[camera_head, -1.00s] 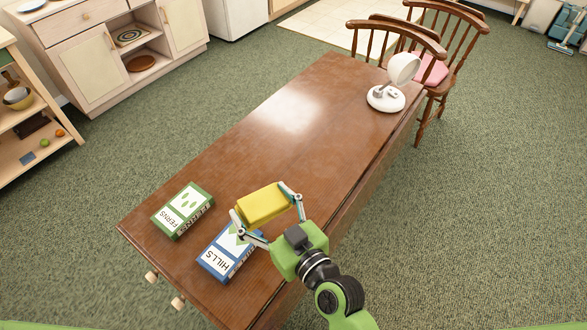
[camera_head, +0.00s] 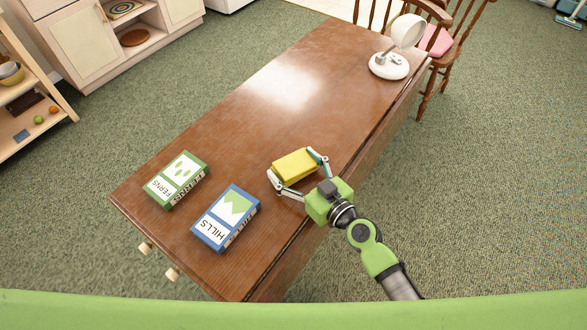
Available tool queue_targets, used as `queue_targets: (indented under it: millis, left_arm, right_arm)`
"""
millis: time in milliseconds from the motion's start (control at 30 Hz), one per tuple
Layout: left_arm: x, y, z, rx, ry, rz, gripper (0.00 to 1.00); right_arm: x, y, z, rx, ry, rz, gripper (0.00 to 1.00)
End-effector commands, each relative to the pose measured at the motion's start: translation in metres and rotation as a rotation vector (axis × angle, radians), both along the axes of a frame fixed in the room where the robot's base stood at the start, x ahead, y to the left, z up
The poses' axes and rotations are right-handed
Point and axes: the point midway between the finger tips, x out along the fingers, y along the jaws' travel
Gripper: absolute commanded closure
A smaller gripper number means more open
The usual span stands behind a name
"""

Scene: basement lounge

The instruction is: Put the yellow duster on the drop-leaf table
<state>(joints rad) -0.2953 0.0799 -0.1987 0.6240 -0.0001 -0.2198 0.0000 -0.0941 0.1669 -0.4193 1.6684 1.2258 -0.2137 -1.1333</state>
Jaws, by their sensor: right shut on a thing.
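The yellow duster (camera_head: 295,165) is a yellow block held between the fingers of my right gripper (camera_head: 297,172). The gripper is shut on it, with one finger at each end. It is over the drop-leaf table (camera_head: 250,130), near the table's right long edge. I cannot tell whether the duster touches the tabletop or is just above it. The table is brown, shiny wood and runs from the lower left to the upper right. My left gripper is not in view.
A blue HILLS book (camera_head: 226,217) and a green FERNS book (camera_head: 177,180) lie on the table's near end. A white lamp (camera_head: 392,62) stands at the far end, by wooden chairs (camera_head: 440,45). The tabletop's middle is clear. Shelves (camera_head: 30,95) stand at left.

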Motion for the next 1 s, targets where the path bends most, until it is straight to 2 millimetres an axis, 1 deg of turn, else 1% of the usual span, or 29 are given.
queue_targets:
  millis: [33, 300, 433, 467, 500, 533, 833, 967, 1000]
  left_arm:
    - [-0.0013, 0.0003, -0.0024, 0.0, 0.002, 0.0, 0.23]
    - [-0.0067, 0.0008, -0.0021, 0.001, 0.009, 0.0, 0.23]
    - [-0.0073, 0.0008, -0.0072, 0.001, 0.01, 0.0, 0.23]
    - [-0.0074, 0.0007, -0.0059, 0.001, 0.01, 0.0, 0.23]
    - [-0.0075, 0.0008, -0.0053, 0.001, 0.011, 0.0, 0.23]
    - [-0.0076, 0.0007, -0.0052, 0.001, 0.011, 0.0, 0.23]
    - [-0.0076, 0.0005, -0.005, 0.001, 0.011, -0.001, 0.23]
    - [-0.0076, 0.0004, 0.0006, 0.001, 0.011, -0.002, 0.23]
    - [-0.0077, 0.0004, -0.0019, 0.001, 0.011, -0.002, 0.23]
  right_arm:
    - [0.0001, 0.0001, -0.003, 0.0, -0.001, 0.0, 0.44]
    - [-0.0002, 0.0003, -0.0024, 0.0, -0.001, 0.0, 0.44]
    - [-0.0002, 0.0004, -0.007, -0.001, -0.002, 0.001, 0.44]
    - [-0.0003, 0.0005, -0.0059, -0.001, -0.001, 0.001, 0.18]
    - [-0.0003, 0.0005, -0.0053, -0.001, 0.0, 0.001, 0.08]
    - [-0.0003, 0.0005, -0.0053, -0.001, 0.0, 0.001, 0.05]
    - [-0.0004, 0.0005, -0.0049, -0.001, 0.0, 0.001, 0.05]
    - [-0.0003, 0.0005, 0.0002, 0.001, 0.0, 0.0, 0.05]
    - [-0.0043, -0.0027, -0.0026, -0.002, 0.001, 0.0, 0.05]
